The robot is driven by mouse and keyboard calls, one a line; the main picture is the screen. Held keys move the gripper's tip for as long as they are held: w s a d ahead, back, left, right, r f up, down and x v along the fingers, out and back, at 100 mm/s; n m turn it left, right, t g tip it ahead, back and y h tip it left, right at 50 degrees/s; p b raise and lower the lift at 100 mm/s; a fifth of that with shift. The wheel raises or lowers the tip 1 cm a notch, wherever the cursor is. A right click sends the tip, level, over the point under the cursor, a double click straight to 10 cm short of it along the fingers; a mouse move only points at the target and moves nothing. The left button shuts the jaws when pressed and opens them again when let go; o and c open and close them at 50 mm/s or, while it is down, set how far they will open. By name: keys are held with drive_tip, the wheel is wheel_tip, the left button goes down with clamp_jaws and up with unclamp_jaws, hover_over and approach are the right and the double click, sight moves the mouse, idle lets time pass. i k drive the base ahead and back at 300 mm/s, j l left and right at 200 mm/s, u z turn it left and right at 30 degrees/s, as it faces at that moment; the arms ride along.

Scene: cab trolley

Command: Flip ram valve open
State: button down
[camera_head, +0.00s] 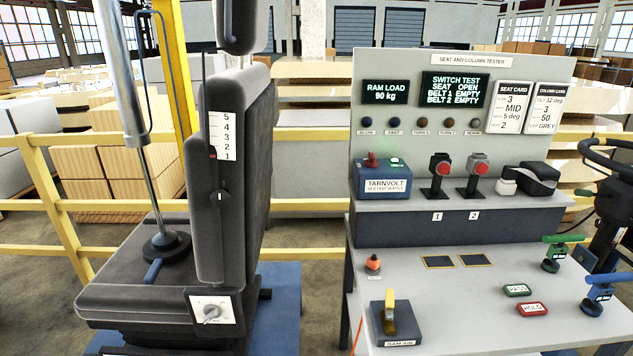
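The ram valve (402,326) is a dark box on the front left of the light grey bench, with a label on its front edge that seems to read "RAM AIR". Its yellow lever (389,303) stands roughly upright on the box. The ram (123,75) is a metal cylinder at the upper left. Its rod runs down to a round dark foot (166,244) on the cushion of the grey seat (140,295). The tester display (385,92) reads "RAM LOAD 90 kg". My gripper is not in view.
An orange-topped knob (373,262) stands behind the valve. PASS (517,290) and HOLD (531,309) tags lie to its right. Green (560,250) and blue (601,289) handled devices stand at the right. A blue TARNVOLT unit (384,178) sits on the shelf. Bench between valve and tags is clear.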

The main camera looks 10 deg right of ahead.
sight(389, 315)
drive_tip(key=l, duration=0.65)
drive_tip(key=i+l+z, duration=0.1)
drive_tip(key=l, duration=0.55)
